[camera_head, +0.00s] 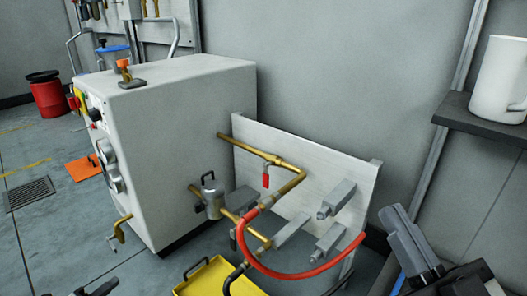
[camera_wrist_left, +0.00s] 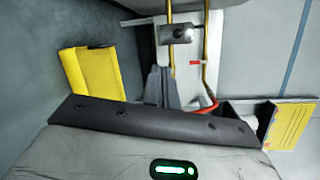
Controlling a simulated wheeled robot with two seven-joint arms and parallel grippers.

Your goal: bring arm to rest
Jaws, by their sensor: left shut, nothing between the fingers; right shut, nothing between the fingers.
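In the left wrist view the fingers of my left gripper (camera_wrist_left: 161,85) point up the picture in front of the panel, shut and empty. I see no contact with the panel or the pipes, though the exact gap cannot be told.
Brass pipes (camera_head: 292,185) and a red hose (camera_head: 305,275) run along the panel. A yellow tray (camera_head: 215,280) lies in front. A wall shelf (camera_head: 475,117) bears a white mug (camera_head: 497,80).

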